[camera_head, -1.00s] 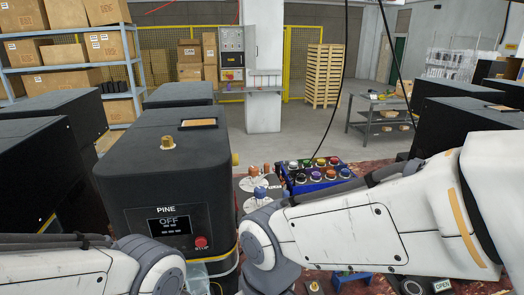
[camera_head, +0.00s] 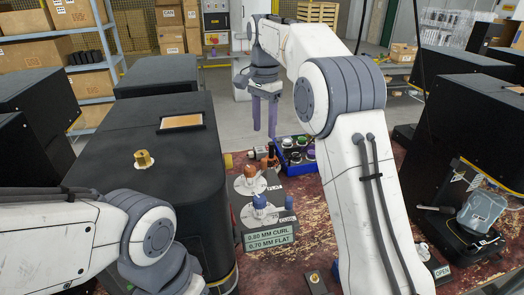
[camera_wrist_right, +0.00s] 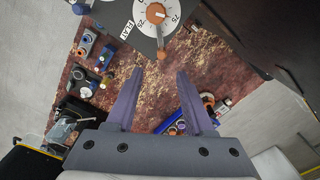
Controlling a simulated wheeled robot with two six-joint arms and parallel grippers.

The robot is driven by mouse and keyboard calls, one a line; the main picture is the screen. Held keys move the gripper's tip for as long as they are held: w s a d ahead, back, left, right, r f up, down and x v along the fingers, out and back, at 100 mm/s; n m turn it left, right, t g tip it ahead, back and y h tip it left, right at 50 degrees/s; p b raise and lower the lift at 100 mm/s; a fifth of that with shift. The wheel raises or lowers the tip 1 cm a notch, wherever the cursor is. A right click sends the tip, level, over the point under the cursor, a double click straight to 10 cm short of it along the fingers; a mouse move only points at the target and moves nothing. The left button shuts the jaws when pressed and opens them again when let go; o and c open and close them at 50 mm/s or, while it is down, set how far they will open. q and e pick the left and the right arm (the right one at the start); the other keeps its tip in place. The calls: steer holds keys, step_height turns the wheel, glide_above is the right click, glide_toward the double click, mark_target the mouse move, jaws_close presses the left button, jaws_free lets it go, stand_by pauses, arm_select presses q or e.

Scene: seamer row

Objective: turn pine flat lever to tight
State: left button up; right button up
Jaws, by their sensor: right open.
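The pine flat lever (camera_head: 250,171) has an orange knob on a white numbered dial, on a grey panel beside the black pine machine (camera_head: 160,120). In the right wrist view, its dial (camera_wrist_right: 142,22) is at the top beside a FLAT label, with the orange lever end (camera_wrist_right: 162,54) pointing toward my fingers. My right gripper (camera_head: 264,132) is open and empty, with purple fingers pointing down beyond and above the panel. In the wrist view its fingertips (camera_wrist_right: 160,72) are spread apart below the lever end. My left arm is at lower left; its fingers are not visible.
A blue-knobbed lever (camera_head: 260,202) on a CURL dial stands nearer on the panel, above a sign (camera_head: 269,240) reading 0.80 MM CURL, 0.70 MM FLAT. A blue rack of colored knobs (camera_head: 297,152) is behind.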

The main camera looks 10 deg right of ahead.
mark_target(264, 159)
steer(key=f, duration=0.6)
steer(key=f+p, duration=0.1)
steer(key=f, duration=0.3)
steer(key=shift+w+d, duration=0.1)
steer(key=shift+w, duration=0.2)
jaws_close()
stand_by(1.0)
